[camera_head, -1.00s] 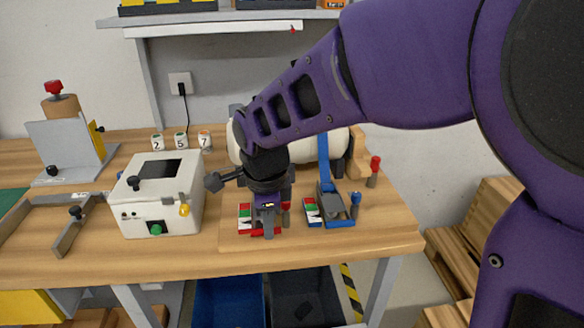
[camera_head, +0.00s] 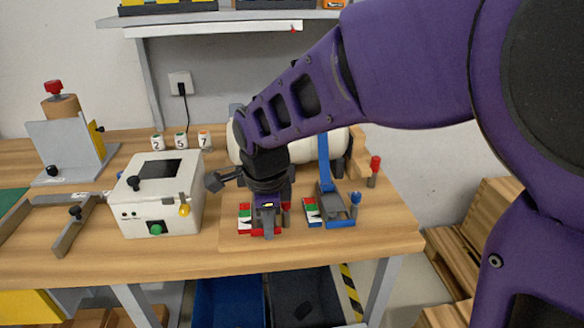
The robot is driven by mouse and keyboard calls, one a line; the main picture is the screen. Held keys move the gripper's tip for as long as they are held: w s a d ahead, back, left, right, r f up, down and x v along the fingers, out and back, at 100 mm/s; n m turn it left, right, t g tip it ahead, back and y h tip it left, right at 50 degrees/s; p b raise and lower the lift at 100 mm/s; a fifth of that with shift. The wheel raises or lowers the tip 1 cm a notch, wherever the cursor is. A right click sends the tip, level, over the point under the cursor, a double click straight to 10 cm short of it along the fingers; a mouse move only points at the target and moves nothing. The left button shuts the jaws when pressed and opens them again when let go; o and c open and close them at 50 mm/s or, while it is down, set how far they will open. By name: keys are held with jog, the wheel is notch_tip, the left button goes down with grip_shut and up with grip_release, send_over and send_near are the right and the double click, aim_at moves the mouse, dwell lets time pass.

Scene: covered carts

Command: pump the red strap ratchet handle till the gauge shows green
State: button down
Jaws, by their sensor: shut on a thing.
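The red strap ratchet (camera_head: 245,224) sits near the front of the bench, mostly hidden behind my gripper. Its small gauge with green, white and red parts (camera_head: 244,214) shows at its left; the pointer is too small to read. My gripper (camera_head: 267,226) points down over the ratchet and is shut on its grey handle (camera_head: 268,231). A red-topped grey peg (camera_head: 287,211) stands just right of my gripper. A blue strap ratchet (camera_head: 338,219) with its own gauge (camera_head: 312,210) and blue strap (camera_head: 324,160) sits to the right.
A white box (camera_head: 158,205) with a dark top window, green button and yellow padlock stands left of the gripper. A white cylinder (camera_head: 308,147) lies behind, under the straps. A blue-topped peg (camera_head: 355,203) and a red-topped peg (camera_head: 374,172) stand at right. The bench's front strip (camera_head: 330,245) is clear.

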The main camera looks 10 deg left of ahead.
jog(key=shift+r, duration=0.1)
jog(key=r+p, duration=0.1)
jog(key=g+p, duration=0.1)
jog(key=p, duration=0.1)
jog(key=shift+w+r, duration=0.25)
jog(key=shift+r, duration=0.1)
jog(key=w+a+r+g+p, duration=0.2)
jog(key=w+r+p, duration=0.5)
jog(key=w+p, duration=0.1)
jog(key=shift+w+r+h, duration=0.3)
jog(key=shift+h, duration=0.1)
jog(key=c, duration=1.1)
grip_release()
jog(key=shift+w, duration=0.1)
